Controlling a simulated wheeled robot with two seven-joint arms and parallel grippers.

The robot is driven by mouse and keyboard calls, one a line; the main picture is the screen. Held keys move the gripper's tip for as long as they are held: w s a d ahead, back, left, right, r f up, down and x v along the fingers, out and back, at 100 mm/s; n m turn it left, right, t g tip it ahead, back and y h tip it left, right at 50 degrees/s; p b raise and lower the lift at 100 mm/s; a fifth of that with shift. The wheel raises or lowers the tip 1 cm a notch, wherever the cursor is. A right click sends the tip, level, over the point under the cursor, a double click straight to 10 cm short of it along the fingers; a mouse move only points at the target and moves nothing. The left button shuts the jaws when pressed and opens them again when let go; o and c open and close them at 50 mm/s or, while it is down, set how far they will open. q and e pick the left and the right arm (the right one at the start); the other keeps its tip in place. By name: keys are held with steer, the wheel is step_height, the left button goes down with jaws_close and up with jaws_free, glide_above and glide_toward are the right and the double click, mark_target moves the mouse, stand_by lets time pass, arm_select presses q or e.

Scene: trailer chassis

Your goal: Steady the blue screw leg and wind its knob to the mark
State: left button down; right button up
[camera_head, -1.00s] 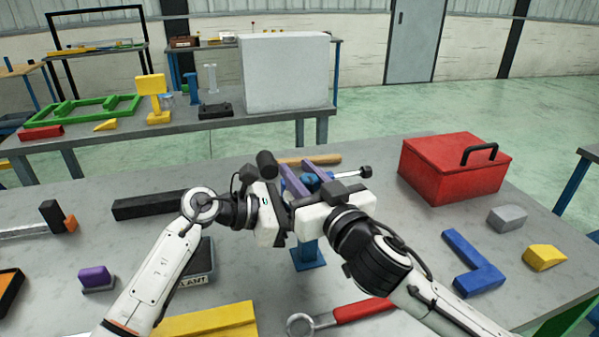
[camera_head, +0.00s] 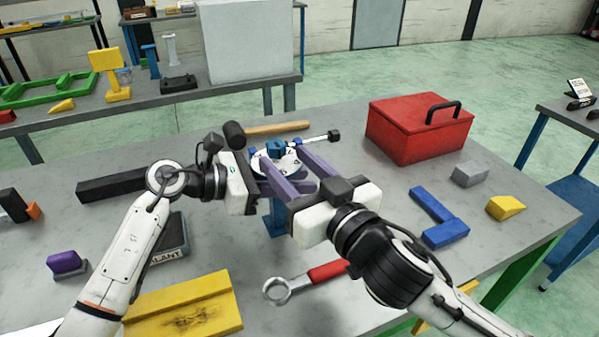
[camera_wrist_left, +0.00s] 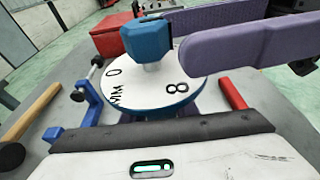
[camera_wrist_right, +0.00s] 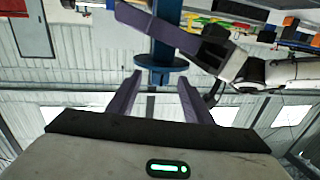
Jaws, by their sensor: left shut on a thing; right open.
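The blue screw leg (camera_head: 277,215) stands upright on the grey bench, with a round white dial (camera_head: 287,164) on top. Its blue faceted knob (camera_head: 276,148) sits above the dial; the left wrist view shows the knob (camera_wrist_left: 147,38) and the markings 0, 8 and MM. My left gripper (camera_head: 266,180) is shut on the leg just below the dial. My right gripper (camera_head: 282,158) is open, its purple fingers spread wide at the height of the knob. In the right wrist view nothing is clamped between its fingers (camera_wrist_right: 160,78). The mark's alignment cannot be told.
A red toolbox (camera_head: 400,142) stands at the back right. A wooden-handled tool (camera_head: 275,129) lies behind the leg. A red-handled ring wrench (camera_head: 305,281) and a yellow block (camera_head: 185,308) lie in front.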

steer(key=shift+v, duration=1.75)
arm_select(q)
steer(key=c, duration=1.1)
jaws_free()
steer(key=shift+a, duration=0.1)
steer(key=shift+p+v, duration=0.5)
steer(key=shift+v, duration=3.45)
arm_select(e)
steer(key=shift+r, duration=0.5)
arm_select(q)
steer(key=o, duration=0.5)
steer(key=shift+o, duration=0.2)
